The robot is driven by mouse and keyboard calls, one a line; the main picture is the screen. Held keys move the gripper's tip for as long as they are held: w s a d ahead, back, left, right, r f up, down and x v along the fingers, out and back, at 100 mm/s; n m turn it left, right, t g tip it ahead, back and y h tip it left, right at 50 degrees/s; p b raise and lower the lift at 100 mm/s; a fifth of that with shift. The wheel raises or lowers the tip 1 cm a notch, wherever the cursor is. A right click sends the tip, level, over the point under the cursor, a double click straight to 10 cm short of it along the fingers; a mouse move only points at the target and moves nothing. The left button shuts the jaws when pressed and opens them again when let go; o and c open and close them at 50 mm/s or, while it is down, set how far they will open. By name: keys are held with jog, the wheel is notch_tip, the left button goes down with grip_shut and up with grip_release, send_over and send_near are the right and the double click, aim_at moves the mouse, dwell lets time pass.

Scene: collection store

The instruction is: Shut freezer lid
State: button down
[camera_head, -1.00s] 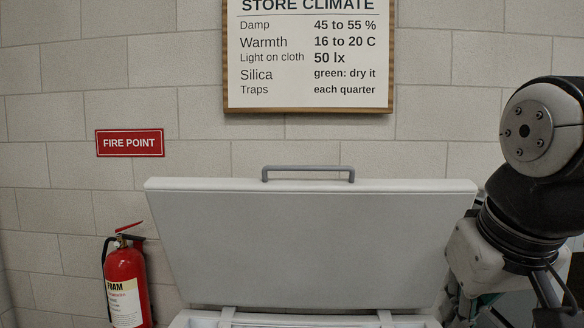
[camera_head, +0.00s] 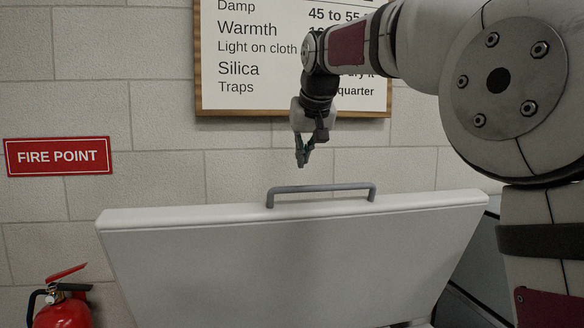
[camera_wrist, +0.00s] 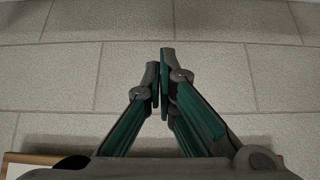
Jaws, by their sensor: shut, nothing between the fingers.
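The freezer lid (camera_head: 290,260) stands raised and open, a pale grey panel leaning up in front of the wall in the head view. A grey bar handle (camera_head: 320,188) runs along its top edge. My gripper (camera_head: 300,163) points down, just above and a little left of the handle's middle in the picture, and appears apart from it. Its fingers are shut and empty. In the wrist view, the fingertips (camera_wrist: 160,65) are together with only wall behind them. The freezer's body is mostly out of view or hidden behind the lid.
A block wall (camera_head: 150,120) stands behind the lid, with a climate board (camera_head: 240,80) partly covered by my arm. A red fire point sign (camera_head: 57,156) hangs at left above a red extinguisher (camera_head: 65,312). A dark grey object (camera_head: 480,260) is right of the lid.

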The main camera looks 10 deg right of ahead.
aim_at(302, 189)
jog(key=w+f, duration=0.1)
jog(key=f, duration=0.1)
jog(key=w+f+p, duration=0.1)
jog(key=f, duration=0.2)
jog(key=w+f, duration=0.1)
jog(key=f, duration=0.1)
jog(key=shift+f+p, duration=0.3)
jog(key=shift+s+f, duration=0.4)
jog(key=shift+s, duration=0.25)
